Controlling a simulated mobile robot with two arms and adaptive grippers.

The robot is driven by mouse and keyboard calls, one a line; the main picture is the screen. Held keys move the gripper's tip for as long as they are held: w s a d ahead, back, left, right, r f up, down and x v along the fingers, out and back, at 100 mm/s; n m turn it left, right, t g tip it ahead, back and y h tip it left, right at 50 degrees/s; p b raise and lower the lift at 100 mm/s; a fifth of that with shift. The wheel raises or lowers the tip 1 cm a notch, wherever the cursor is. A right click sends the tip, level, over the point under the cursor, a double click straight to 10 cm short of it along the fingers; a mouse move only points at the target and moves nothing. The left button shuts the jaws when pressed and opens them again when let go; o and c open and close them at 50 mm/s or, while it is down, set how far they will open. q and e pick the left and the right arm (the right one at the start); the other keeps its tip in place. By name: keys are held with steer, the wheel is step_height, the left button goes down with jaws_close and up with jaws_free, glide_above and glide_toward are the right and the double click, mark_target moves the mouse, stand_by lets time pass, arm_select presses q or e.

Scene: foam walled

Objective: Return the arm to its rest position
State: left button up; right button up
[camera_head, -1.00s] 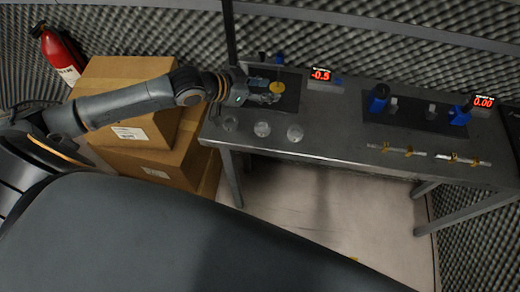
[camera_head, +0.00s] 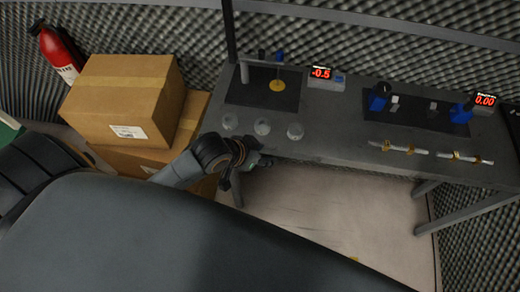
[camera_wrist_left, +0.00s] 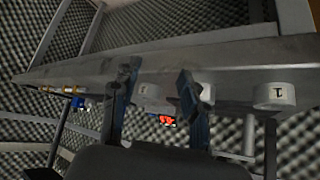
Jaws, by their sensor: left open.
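My left arm comes in from the left of the head view, with its wrist bent in front of the table's front edge. My left gripper (camera_head: 258,161) is at that edge, below the three small clear round pieces, and mostly hidden behind my wrist. In the left wrist view my left gripper (camera_wrist_left: 158,80) has its two fingers apart with nothing held between them. The table (camera_head: 330,140) edge lies just beyond the fingertips there. My right arm and gripper are not in view.
Cardboard boxes (camera_head: 125,98) stand left of the table, close to my forearm. A red fire extinguisher (camera_head: 57,55) is behind them. A dark mat (camera_head: 250,92) holds a yellow disc (camera_head: 277,85). Red displays (camera_head: 321,73) stand on the table.

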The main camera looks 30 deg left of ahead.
arm_select(q)
steer(key=shift+s+a+f+g+y, duration=0.2)
steer(key=shift+s+f+g+y, duration=0.1)
steer(key=shift+s+f, duration=0.25)
steer(key=shift+s+r, duration=0.15)
steer(key=s+a+r+n+g+y, duration=0.1)
steer(key=s+a+n+g, duration=0.1)
steer(key=s, duration=0.4)
steer(key=s+a+r+n+g+y, duration=0.1)
steer(key=s+r, duration=0.1)
steer(key=s, duration=0.5)
step_height(320, 180, down, 25)
steer(key=g+b, duration=0.1)
steer(key=s+a+f+g+b, duration=0.1)
steer(key=s+a+f, duration=0.2)
steer(key=s+f, duration=1.4)
step_height(320, 180, down, 3)
steer(key=shift+s+f+g+y, duration=0.1)
steer(key=shift+s+g+y, duration=0.2)
steer(key=shift+a, duration=0.1)
steer(key=shift+c, duration=0.3)
